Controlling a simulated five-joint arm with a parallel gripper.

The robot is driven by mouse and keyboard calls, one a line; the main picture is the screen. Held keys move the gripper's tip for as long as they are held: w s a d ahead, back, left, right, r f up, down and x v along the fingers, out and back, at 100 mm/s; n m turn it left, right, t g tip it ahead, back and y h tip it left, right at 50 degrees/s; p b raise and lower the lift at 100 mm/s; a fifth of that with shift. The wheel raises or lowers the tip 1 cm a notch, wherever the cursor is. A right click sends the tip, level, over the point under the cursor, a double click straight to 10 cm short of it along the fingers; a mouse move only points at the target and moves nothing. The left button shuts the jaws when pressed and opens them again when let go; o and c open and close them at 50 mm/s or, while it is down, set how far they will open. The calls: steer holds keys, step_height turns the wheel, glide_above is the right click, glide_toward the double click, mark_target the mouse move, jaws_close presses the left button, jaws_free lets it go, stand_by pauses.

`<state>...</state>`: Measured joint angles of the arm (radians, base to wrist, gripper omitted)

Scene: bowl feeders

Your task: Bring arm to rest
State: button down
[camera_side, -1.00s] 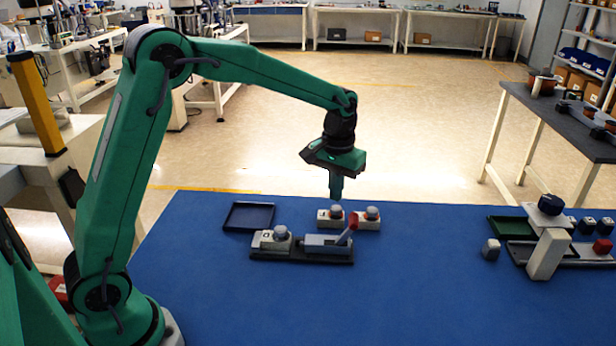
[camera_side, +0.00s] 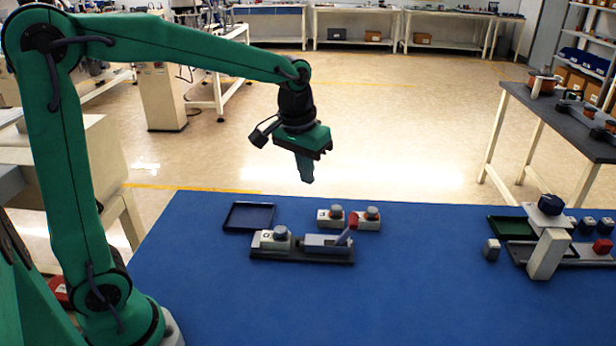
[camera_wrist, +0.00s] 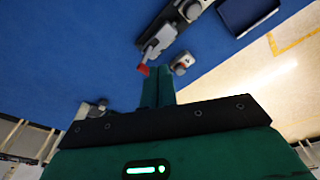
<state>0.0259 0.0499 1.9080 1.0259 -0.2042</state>
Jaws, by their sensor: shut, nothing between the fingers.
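My gripper (camera_side: 306,178) is shut and empty. It hangs in the air above the back part of the blue table, pointing down and tilted a little. Its closed fingers also show in the wrist view (camera_wrist: 158,88). Below it on the table is a dark fixture base (camera_side: 300,257) bearing a white block with a grey-blue knob (camera_side: 281,233) and a grey clamp with a red-tipped lever (camera_side: 352,221). Nothing touches the gripper.
Two white blocks with grey knobs (camera_side: 330,219) (camera_side: 366,222) stand behind the fixture. A dark blue tray (camera_side: 249,217) lies to the left, empty. A white stand (camera_side: 547,255), a green tray (camera_side: 508,228) and several small blocks are at the right. The table's front is clear.

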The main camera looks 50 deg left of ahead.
steer(key=s+a+r+m+t, duration=0.1)
steer(key=s+r+m+t, duration=0.1)
steer(key=s, duration=1.6)
steer(key=shift+t, duration=0.9)
